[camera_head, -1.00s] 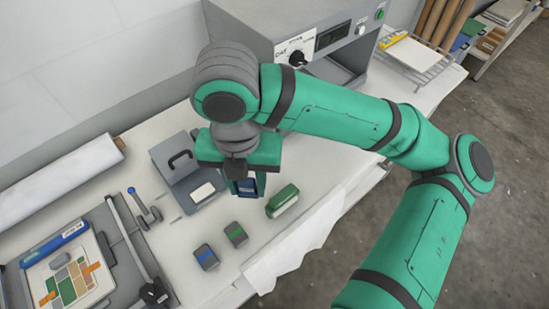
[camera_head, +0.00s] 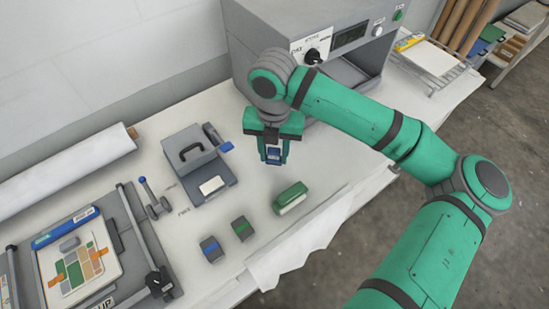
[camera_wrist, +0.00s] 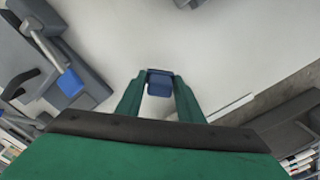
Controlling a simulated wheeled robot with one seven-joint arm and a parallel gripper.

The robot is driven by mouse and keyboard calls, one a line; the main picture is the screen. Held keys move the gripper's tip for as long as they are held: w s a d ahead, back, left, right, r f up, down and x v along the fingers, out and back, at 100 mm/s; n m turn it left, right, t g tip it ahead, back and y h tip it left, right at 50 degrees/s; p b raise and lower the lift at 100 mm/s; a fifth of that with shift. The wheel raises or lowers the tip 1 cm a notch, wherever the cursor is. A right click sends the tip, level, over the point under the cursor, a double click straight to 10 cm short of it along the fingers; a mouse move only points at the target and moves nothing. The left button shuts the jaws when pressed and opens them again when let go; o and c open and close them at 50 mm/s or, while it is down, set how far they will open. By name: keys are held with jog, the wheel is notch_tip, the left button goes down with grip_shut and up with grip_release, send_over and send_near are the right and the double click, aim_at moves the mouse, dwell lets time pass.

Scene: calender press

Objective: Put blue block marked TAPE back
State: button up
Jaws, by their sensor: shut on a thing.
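My gripper (camera_head: 273,156) is shut on a blue block (camera_head: 273,154), which shows between its two green fingers. In the wrist view the blue block (camera_wrist: 160,83) sits between the fingertips (camera_wrist: 160,92). I cannot read any marking on it. The gripper hangs over clear white tabletop, right of a grey device with a blue-tipped lever and in front of the large grey machine. Whether the block touches the table cannot be told.
The grey lever device (camera_head: 196,165) stands to the left, its blue tip (camera_head: 227,146) near my gripper. A green-and-white block (camera_head: 290,198) and two small dark blocks, one blue-striped (camera_head: 211,249) and one green-striped (camera_head: 242,228), lie in front. The large grey machine (camera_head: 270,40) stands behind.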

aim_at(274, 159)
jog(key=shift+f, duration=1.45)
jog(key=o, duration=0.9)
jog(key=shift+f, duration=0.1)
jog(key=shift+o, duration=0.2)
jog(key=shift+w, duration=0.1)
jog(key=shift+d, duration=0.1)
notch_tip(274, 159, up, 12)
jog(key=shift+r, duration=0.15)
